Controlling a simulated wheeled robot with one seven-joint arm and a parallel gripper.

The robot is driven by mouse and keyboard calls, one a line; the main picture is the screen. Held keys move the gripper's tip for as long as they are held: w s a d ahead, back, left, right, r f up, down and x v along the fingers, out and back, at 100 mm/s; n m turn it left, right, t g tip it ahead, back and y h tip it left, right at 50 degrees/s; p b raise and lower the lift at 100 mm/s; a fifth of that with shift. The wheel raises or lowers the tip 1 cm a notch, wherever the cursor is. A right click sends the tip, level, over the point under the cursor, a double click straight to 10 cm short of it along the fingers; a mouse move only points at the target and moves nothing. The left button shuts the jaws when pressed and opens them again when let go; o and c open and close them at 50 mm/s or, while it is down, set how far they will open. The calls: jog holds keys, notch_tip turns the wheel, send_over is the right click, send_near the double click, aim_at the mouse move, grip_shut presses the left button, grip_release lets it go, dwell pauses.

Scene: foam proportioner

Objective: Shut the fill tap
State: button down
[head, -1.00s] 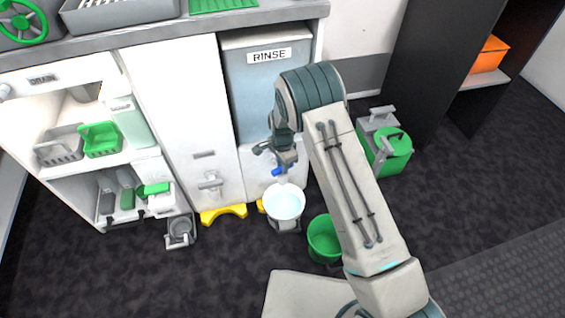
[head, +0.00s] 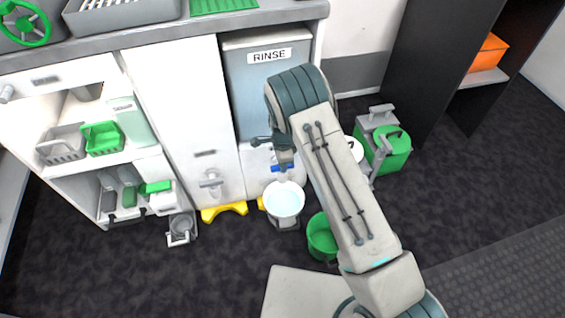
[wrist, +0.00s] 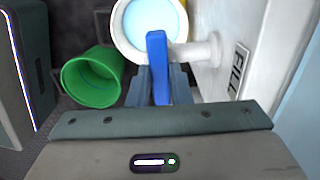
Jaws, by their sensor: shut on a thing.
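The fill tap has a blue lever (wrist: 157,62) and a white body (wrist: 205,50) that comes out of a white panel beside a FILL label (wrist: 238,70). My gripper (wrist: 158,82) is shut on the blue lever, one finger on each side of it. In the head view my gripper (head: 283,158) is under the RINSE tank, and a bit of blue shows at its tips. A white bucket (head: 284,214) with pale blue water stands just below the tap. My arm hides part of the tap in the head view, and I cannot tell whether water runs.
A green bucket (head: 322,238) stands on the floor to the right of the white one. A yellow stand (head: 224,211) lies to the left by the cabinet. A green and grey unit (head: 390,150) stands behind my arm. The dark floor at left front is clear.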

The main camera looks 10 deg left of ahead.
jog(key=c, duration=1.3)
grip_release()
jog(key=shift+a, duration=0.1)
notch_tip(320, 180, up, 14)
jog(key=p, duration=0.4)
jog(key=shift+f, duration=0.1)
